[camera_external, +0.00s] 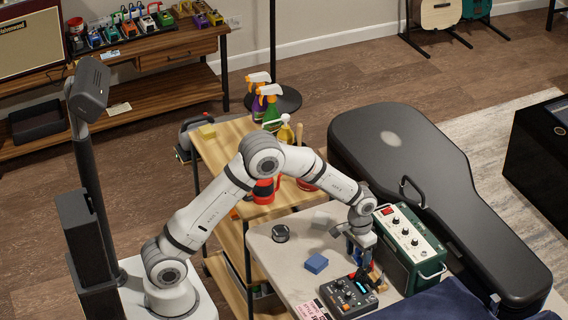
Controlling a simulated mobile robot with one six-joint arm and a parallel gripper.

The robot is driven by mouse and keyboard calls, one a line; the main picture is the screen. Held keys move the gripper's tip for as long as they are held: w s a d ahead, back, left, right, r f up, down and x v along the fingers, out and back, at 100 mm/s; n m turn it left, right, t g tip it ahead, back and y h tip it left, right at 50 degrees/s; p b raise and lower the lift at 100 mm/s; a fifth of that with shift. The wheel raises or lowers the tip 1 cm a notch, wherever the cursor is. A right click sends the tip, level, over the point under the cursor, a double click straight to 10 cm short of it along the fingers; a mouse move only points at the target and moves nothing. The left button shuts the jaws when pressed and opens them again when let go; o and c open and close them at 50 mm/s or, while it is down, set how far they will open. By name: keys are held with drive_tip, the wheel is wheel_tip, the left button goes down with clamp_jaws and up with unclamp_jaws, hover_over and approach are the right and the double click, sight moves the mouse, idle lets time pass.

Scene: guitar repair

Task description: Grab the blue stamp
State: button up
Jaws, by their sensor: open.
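A small blue block (316,263) lies on the pale table (290,285), left of my gripper; it is the only loose blue item I make out there, but I cannot tell for sure that it is the stamp. My gripper (364,268) points down over the right part of the table, apart from the blue block. It is open, and its fingertips are small and partly lost among items behind the black pedal.
A black pedal (348,297) stands just below my gripper, and a green amplifier (410,247) stands close on its right. A round dark container (280,233) and a grey block (321,220) lie farther back. A guitar case (430,190) lies beyond the amplifier.

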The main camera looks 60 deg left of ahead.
drive_tip(key=c, duration=1)
